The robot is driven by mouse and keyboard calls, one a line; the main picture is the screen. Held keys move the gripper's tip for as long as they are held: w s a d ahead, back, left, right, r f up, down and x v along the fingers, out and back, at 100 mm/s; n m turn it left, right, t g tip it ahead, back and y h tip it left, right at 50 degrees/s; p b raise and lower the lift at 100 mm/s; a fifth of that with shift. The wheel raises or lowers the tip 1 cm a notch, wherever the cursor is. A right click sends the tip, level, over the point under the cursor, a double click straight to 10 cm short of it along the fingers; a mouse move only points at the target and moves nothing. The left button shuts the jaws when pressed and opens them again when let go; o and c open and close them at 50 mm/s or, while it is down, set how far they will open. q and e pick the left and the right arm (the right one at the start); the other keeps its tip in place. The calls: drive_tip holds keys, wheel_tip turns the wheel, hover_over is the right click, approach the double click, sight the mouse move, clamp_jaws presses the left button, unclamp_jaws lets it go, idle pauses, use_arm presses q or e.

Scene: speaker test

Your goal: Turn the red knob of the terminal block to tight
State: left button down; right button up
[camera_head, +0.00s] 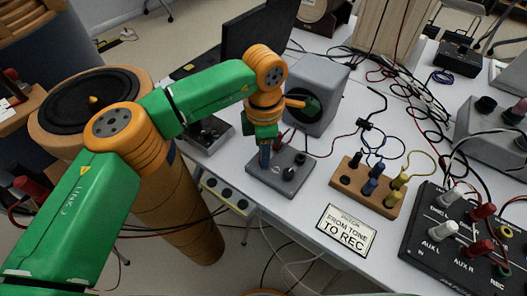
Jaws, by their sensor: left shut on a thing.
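The terminal block (277,182) is a grey box on the white table, in the middle of the head view, with black terminals (300,158) on its top. My left gripper (265,162) points down at the block's back left part. How far the knob is turned cannot be seen. My right gripper is not in view.
A grey speaker box (318,92) stands behind the block. A wooden block with coloured plugs (366,185) and a sign (346,230) are to the right. A black patch box (450,245) is at the front right. Loose cables cover the back right.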

use_arm(q)
drive_tip(key=m, duration=0.3)
drive_tip(key=shift+m, duration=0.4)
drive_tip(key=m, duration=0.3)
drive_tip(key=shift+m, duration=0.3)
drive_tip(key=m, duration=0.3)
drive_tip(key=shift+m, duration=0.4)
drive_tip(key=m, duration=1)
drive_tip(key=shift+s+f+m, duration=0.1)
drive_tip(key=shift+m, duration=0.3)
drive_tip(key=m, duration=0.4)
drive_tip(key=shift+m, duration=1.7)
